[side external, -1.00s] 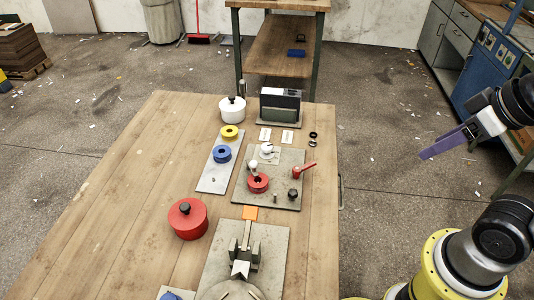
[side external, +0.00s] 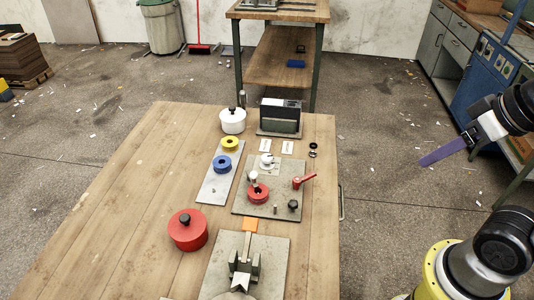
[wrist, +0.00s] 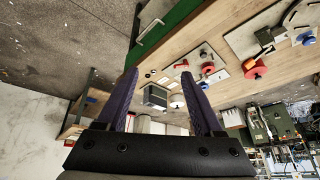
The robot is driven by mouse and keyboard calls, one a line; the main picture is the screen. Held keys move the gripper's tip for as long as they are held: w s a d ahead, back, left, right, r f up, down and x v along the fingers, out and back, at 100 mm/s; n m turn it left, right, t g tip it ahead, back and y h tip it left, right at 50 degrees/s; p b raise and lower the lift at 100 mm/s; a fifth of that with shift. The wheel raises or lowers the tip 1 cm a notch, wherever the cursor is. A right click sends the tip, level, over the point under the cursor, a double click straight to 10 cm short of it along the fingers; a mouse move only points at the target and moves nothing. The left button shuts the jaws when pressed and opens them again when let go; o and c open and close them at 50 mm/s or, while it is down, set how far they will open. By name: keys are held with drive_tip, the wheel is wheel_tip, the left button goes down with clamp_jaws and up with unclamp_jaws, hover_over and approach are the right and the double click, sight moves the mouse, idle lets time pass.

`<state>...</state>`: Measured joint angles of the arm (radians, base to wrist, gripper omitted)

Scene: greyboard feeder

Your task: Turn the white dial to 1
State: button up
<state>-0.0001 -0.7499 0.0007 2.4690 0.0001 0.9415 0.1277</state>
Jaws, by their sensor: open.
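The white dial (side external: 266,160) sits on a small pale plate near the back of a grey board (side external: 240,204) on the wooden table. Its markings are too small to read, so I cannot tell its setting. My gripper (side external: 442,154) has purple fingers and is off the table's right side, well apart from the dial. In the wrist view my gripper (wrist: 158,72) is open with nothing between its fingers. I cannot pick out the dial surely in the wrist view.
Beside the dial stand a white-knobbed lever (side external: 253,177), a red ring (side external: 258,194), a red-handled lever (side external: 304,180) and a black knob (side external: 293,205). A dark box (side external: 280,116) and white pot (side external: 233,121) stand behind. A red pot (side external: 187,231) stands left. The table's left is clear.

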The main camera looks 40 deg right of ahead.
drive_tip(key=w+r+m, duration=0.3)
drive_tip(key=w+r, duration=0.5)
drive_tip(key=r, duration=0.1)
drive_tip(key=m+g, duration=0.3)
drive_tip(key=g, duration=0.2)
hover_over(267, 157)
wheel_tip(267, 157, down, 18)
drive_tip(key=r, duration=0.1)
wheel_tip(267, 157, down, 14)
drive_tip(key=shift+r, duration=0.1)
drive_tip(key=shift+c, duration=0.3)
clamp_jaws()
